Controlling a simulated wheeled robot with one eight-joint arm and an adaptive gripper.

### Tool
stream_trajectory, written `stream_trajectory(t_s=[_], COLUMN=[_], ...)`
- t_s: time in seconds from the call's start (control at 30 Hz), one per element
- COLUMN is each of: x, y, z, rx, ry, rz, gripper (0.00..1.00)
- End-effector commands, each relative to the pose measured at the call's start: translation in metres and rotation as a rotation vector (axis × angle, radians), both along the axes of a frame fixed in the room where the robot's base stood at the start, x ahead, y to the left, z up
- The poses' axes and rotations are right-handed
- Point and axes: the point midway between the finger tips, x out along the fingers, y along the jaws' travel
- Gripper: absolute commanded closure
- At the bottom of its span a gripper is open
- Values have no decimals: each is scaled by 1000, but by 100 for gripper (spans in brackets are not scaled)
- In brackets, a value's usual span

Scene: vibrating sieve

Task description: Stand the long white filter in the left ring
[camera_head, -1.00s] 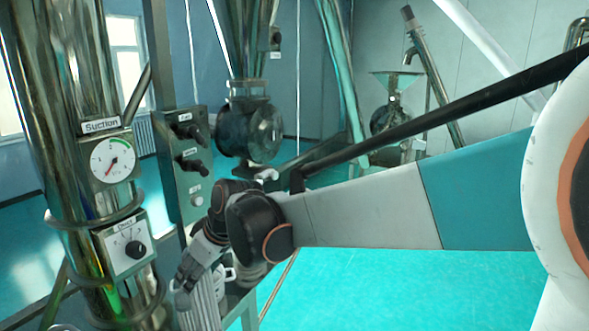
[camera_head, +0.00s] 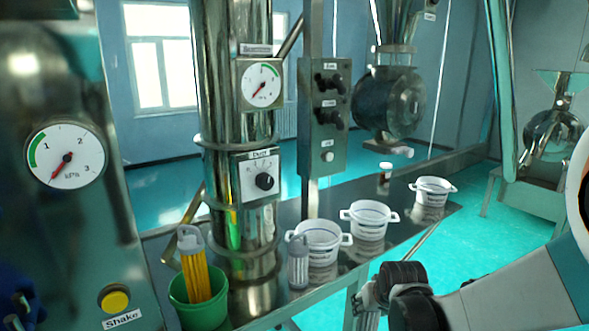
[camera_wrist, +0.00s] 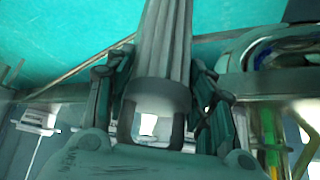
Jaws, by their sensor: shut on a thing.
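My gripper (camera_head: 372,294) is low at the right of centre in the head view, off the front edge of the table. It is shut on the long white filter (camera_head: 368,321), of which only a short piece shows there. In the wrist view, the filter's pleated body (camera_wrist: 165,40) runs up out of the picture. Its grey end cap with a looped handle (camera_wrist: 158,98) sits between the two fingers of my gripper (camera_wrist: 160,100). I cannot make out the left ring in either view.
A green bucket (camera_head: 200,312) holds a yellow pleated filter (camera_head: 197,277). A short grey filter (camera_head: 298,262) stands on the steel table (camera_head: 440,218), near three white two-handled pots (camera_head: 318,240). A steel column (camera_head: 228,120) and a gauge panel (camera_head: 68,215) stand at the left.

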Motion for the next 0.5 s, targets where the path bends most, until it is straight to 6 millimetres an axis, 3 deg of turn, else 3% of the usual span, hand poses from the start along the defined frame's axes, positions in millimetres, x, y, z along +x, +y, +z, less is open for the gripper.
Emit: stream_trajectory(t_s=[0.23, 0.5], x=[-10, -42], y=[-6, -6], z=[-26, -65], rx=[0, 0], ry=[-4, -4], rz=[-28, -26], gripper=[92, 92])
